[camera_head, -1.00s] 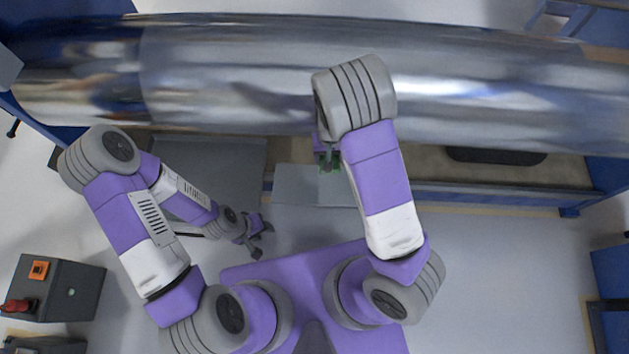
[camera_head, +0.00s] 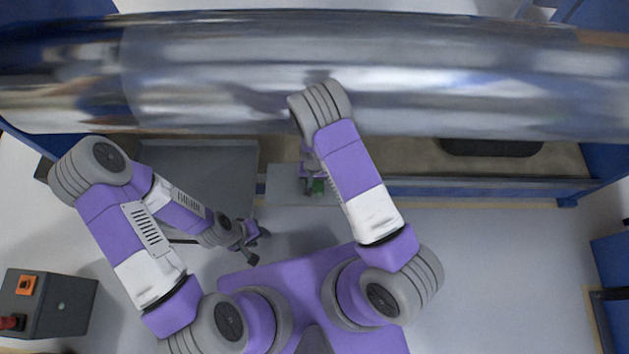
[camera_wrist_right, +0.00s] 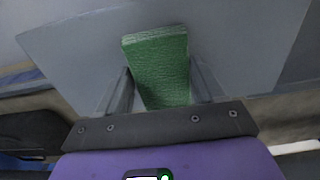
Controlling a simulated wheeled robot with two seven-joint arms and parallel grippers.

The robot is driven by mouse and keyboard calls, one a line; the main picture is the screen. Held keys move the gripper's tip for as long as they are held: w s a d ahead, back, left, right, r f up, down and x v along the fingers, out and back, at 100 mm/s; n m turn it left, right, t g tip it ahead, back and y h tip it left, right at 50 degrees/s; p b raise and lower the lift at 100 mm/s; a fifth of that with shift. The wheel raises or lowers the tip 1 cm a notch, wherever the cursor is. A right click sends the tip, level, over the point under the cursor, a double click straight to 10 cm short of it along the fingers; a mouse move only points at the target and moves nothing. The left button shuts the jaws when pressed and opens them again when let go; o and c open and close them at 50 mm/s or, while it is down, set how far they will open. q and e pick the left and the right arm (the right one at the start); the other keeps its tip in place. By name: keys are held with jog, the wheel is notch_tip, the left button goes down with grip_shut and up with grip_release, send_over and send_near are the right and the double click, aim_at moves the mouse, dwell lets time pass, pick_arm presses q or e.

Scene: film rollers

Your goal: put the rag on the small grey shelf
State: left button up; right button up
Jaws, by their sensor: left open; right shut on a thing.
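The green rag (camera_wrist_right: 158,65) is between the two fingers of my right gripper (camera_wrist_right: 160,82), which is shut on it. The small grey shelf (camera_head: 284,188) is the light grey panel beneath my right gripper. In the wrist view the grey surface (camera_wrist_right: 80,55) lies behind the rag; I cannot tell whether they touch. My left gripper (camera_head: 259,244) is open and empty, below and left of the shelf.
A large shiny metal roller (camera_head: 450,90) spans the view above the shelf, close to my right arm. A larger grey panel (camera_head: 200,160) lies left of the shelf. A blue rail (camera_head: 480,190) runs to the right. A dark control box (camera_head: 55,305) stands at lower left.

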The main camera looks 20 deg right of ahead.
jog(key=shift+f, duration=0.1)
jog(key=o, duration=1)
jog(key=shift+f, duration=0.2)
notch_tip(320, 180, up, 11)
jog(key=p, duration=0.4)
jog(key=shift+s+a+f+n+t+y+p, duration=0.1)
jog(key=shift+s+a+f+y, duration=0.45)
jog(key=shift+s, duration=2)
jog(key=shift+s+a+f+n+t+y+p, duration=0.15)
jog(key=shift+s+y, duration=0.7)
jog(key=shift+s, duration=1.65)
jog(key=shift+s+a+f+n+t+y+p, duration=0.1)
jog(key=shift+s+a+f+y, duration=0.45)
jog(key=shift+s, duration=2)
jog(key=shift+d+r, duration=0.15)
